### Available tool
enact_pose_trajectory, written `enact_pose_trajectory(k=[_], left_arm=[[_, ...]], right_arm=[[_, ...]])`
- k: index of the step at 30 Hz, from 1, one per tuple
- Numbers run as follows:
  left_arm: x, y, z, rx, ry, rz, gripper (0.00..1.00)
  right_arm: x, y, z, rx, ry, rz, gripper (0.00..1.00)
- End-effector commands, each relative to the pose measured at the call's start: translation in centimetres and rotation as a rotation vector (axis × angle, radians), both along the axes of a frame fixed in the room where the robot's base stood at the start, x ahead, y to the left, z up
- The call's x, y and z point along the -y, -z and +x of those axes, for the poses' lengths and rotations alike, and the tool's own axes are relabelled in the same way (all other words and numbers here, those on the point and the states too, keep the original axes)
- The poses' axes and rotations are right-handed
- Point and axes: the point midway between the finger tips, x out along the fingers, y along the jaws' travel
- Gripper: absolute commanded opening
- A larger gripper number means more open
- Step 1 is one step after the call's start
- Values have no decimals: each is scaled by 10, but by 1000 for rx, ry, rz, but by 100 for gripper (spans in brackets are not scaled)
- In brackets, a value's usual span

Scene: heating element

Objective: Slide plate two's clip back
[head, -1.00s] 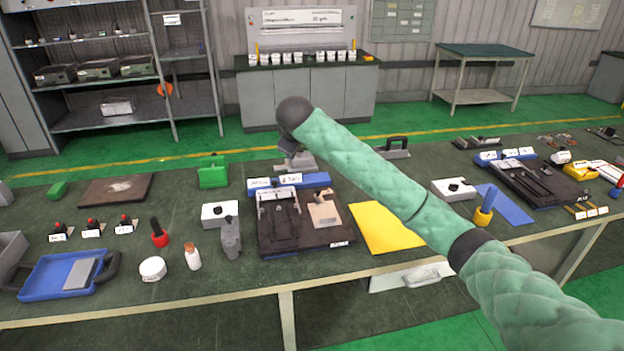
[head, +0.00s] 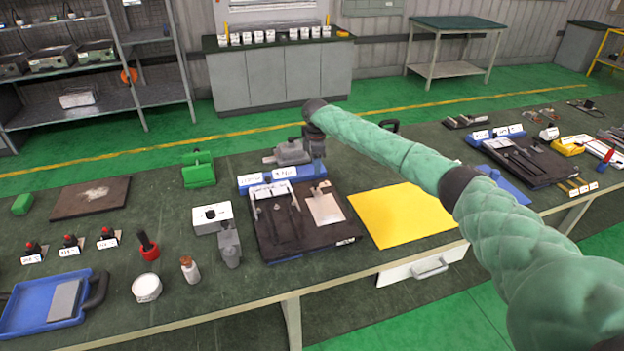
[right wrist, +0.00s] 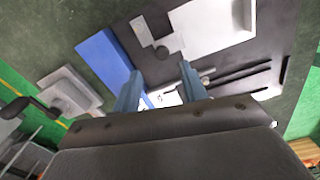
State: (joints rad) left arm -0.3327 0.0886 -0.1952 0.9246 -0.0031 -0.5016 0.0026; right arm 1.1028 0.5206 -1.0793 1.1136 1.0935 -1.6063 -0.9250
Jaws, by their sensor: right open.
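A black plate fixture (head: 275,245) lies on the bench, with a blue labelled bar (head: 267,177) along its back edge. On it are dark rails with a pale clip-like part (head: 270,191) at left and a light tan flat piece (head: 324,207) at right. A similar black fixture (head: 545,167) lies farther right. The labels are too small to read, so I cannot tell which is plate two. My right gripper (head: 318,175) hangs pointing down over the near fixture's back edge. In the right wrist view its blue-grey fingers (right wrist: 160,90) are apart and empty, near the blue bar (right wrist: 103,62). My left gripper is out of view.
A yellow sheet (head: 405,215) lies right of the near fixture. My right arm crosses above the bench.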

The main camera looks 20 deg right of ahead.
Motion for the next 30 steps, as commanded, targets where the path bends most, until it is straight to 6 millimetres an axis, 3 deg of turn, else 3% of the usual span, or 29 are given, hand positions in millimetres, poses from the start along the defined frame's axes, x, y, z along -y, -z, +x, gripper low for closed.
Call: enact_pose_trajectory(k=[5, 11, 30], left_arm=[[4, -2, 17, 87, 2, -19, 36], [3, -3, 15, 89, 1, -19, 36], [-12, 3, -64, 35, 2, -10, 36]], right_arm=[[-3, 0, 0, -1, -133, 15, 43], [-4, 2, 0, -1, -196, 15, 43], [-3, 71, -1, -2, -194, 14, 43]])
